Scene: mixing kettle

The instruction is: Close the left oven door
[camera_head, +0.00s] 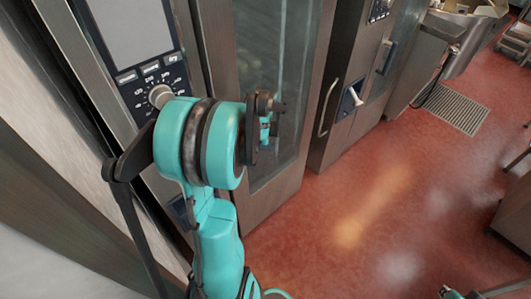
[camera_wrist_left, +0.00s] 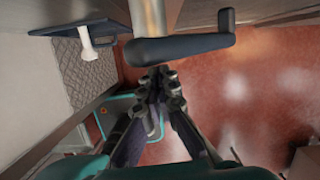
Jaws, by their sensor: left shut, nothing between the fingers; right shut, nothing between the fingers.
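The left oven door (camera_head: 315,75), a metal frame around a dark glass pane, stands in the middle of the head view, partly hidden by my left arm. I cannot tell how far ajar it is. A dark handle (camera_wrist_left: 185,48) on a metal shaft spans the top of the left wrist view. My left gripper (camera_wrist_left: 165,75) is shut and empty just below that handle in the picture; contact is unclear. My right gripper (camera_head: 450,293) shows only at the bottom edge, shut and empty.
A control panel with a knob (camera_head: 160,97) is at the left oven's side. A second oven with a curved handle (camera_head: 328,107) stands to the right. A floor grate (camera_head: 455,107) lies farther off. The red floor (camera_head: 370,190) is clear in the middle.

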